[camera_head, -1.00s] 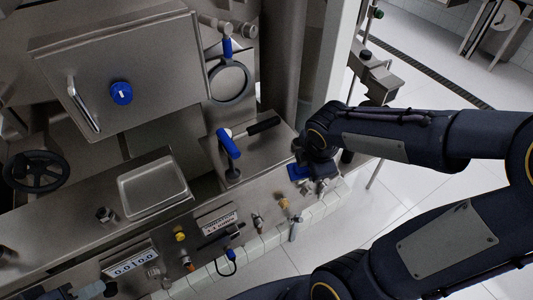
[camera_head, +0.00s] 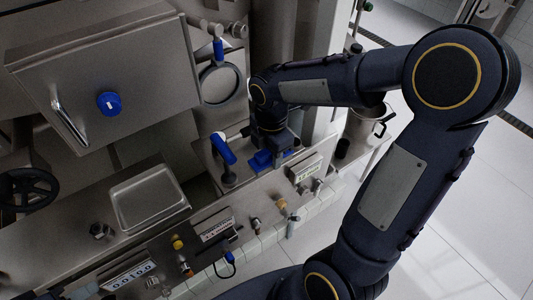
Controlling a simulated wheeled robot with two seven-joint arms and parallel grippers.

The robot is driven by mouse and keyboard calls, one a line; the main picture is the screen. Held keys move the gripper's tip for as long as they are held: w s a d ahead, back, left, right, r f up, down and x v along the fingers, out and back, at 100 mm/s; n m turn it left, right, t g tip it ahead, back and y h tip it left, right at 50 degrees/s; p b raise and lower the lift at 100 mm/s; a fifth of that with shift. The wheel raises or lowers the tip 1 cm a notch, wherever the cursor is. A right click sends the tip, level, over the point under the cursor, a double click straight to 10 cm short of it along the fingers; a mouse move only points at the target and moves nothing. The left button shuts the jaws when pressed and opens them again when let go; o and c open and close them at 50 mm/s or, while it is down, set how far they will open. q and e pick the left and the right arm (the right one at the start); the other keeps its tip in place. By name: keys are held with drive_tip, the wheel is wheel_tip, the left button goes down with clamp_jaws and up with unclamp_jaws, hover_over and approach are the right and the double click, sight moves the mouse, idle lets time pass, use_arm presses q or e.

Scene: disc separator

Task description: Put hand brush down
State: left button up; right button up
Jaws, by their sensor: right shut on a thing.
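The hand brush (camera_head: 261,161) shows as a small blue piece under my right gripper (camera_head: 268,146). My right gripper points down and is shut on it, over the steel ledge at the right end of the machine. Most of the brush is hidden by the gripper, and I cannot tell whether it touches the ledge. My left gripper does not show clearly anywhere in the view.
A blue-handled lever (camera_head: 223,149) stands just left of my right gripper. A shallow steel tray (camera_head: 150,198) sits further left.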

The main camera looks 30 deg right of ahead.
drive_tip(key=w+d+f, duration=0.1)
drive_tip(key=w+f, duration=0.3)
drive_tip(key=w+d+f, duration=0.1)
drive_tip(key=w+f, duration=0.1)
drive_tip(key=shift+w+d+f, duration=0.1)
drive_tip(key=shift+w+d, duration=0.15)
drive_tip(key=shift+d, duration=0.1)
drive_tip(key=f, duration=0.1)
drive_tip(key=w+f+p, duration=0.1)
drive_tip(key=f, duration=0.1)
drive_tip(key=shift+d+f, duration=0.1)
drive_tip(key=shift+d, duration=0.1)
drive_tip(key=shift+f, duration=0.3)
drive_tip(key=shift+f, duration=0.15)
drive_tip(key=o, duration=1)
drive_tip(key=shift+s, duration=0.1)
